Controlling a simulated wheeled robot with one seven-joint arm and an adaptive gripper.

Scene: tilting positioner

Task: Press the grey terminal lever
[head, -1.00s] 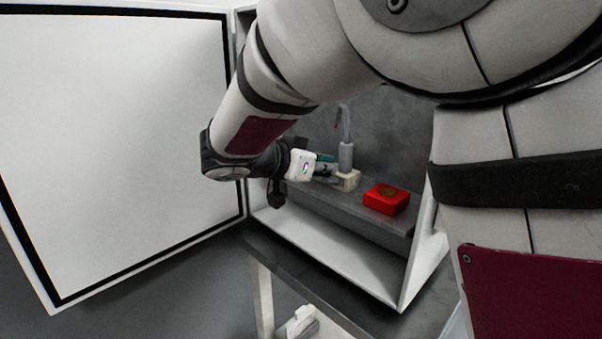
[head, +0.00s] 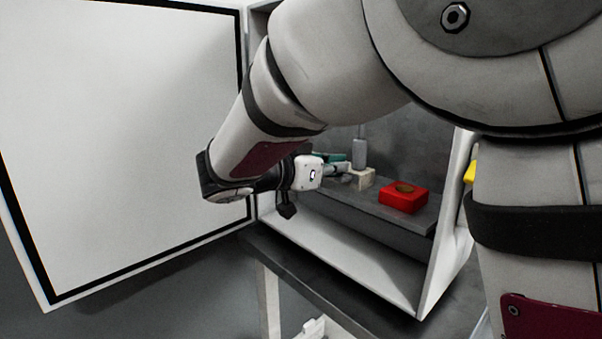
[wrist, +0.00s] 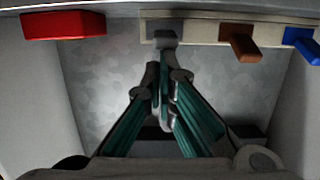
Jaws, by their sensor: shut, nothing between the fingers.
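The grey terminal lever (wrist: 165,38) is the leftmost of the levers on the pale terminal block (wrist: 200,28) in the wrist view. My gripper (wrist: 164,62) is shut and empty, its teal-sided fingers coming together just below the grey lever in that picture. Whether the tips touch the lever I cannot tell. In the head view the block (head: 362,179) sits on the grey shelf inside the open cabinet, and my gripper (head: 345,169) reaches to its left side. The grey lever cannot be made out there.
A brown lever (wrist: 240,45) and a blue lever (wrist: 302,42) stand right of the grey one. The cabinet door (head: 120,140) is open at left.

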